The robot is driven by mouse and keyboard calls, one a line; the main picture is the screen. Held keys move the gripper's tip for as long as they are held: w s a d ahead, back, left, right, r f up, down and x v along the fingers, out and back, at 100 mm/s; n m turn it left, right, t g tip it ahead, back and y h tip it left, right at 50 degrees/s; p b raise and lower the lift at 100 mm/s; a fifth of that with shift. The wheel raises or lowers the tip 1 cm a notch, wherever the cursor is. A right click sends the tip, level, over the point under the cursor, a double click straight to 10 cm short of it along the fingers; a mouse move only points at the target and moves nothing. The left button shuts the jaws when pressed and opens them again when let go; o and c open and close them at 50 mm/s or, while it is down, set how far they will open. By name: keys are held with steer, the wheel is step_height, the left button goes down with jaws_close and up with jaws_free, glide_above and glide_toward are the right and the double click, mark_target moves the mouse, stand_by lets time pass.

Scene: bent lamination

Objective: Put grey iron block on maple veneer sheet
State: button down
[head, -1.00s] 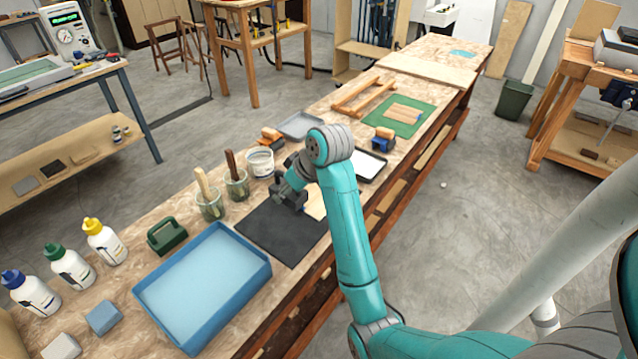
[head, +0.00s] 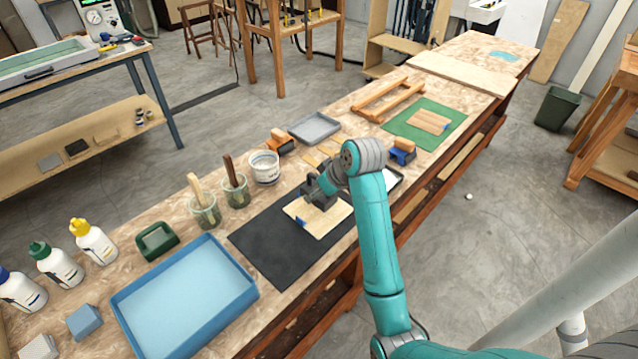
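The maple veneer sheet (head: 327,219) is pale wood and lies flat on the black mat (head: 282,252) at mid-bench, with a small blue patch (head: 301,222) near its left side. My gripper (head: 320,197) points down at the sheet's far edge and hides part of it. A dark grey shape there blends with the fingers. I cannot tell whether it is the grey iron block in my grip, how far apart the fingers are, or whether anything touches the sheet. A light grey block (head: 38,348) lies at the bottom left corner, beside a blue block (head: 85,320).
A large blue tray (head: 188,345) and a green handled block (head: 157,241) stand left of the mat. Brush jars (head: 204,212), a white tub (head: 265,167) and a grey tray (head: 314,128) line the far side. A green mat (head: 399,122) with wood strips lies farther right.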

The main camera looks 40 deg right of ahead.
mark_target(318, 201)
steer(key=shift+f, duration=1.85)
steer(key=shift+f, duration=0.1)
steer(key=shift+c, duration=1.8)
jaws_free()
steer(key=shift+f, duration=0.1)
